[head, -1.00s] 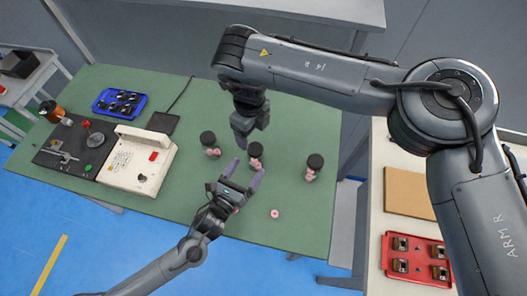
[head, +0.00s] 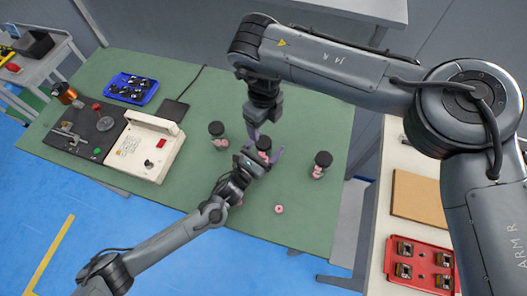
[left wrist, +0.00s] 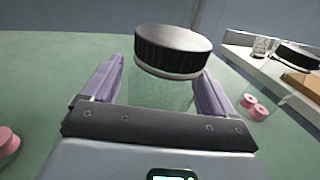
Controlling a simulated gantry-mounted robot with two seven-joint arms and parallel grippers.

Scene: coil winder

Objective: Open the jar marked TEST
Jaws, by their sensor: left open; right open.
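Three clear jars with black lids stand in a row on the green table: a left jar (head: 217,130), a middle jar (head: 264,143) and a right jar (head: 322,160). Pink pieces show in the left and right ones. I cannot read a TEST mark on any. My left gripper (head: 263,152) is open at the middle jar. In the left wrist view its two purple fingers stand on either side of the jar's clear body, below the ribbed black lid (left wrist: 173,50), apart from it. My right gripper (head: 260,122) is open just above and behind the middle jar; its fingertips are partly hidden.
A loose pink ring (head: 279,209) lies on the green table (head: 305,225). A white machine (head: 145,145), a dark plate and a blue tray (head: 132,88) fill the left side. A red tray (head: 418,262) and brown board (head: 420,197) sit on the right bench.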

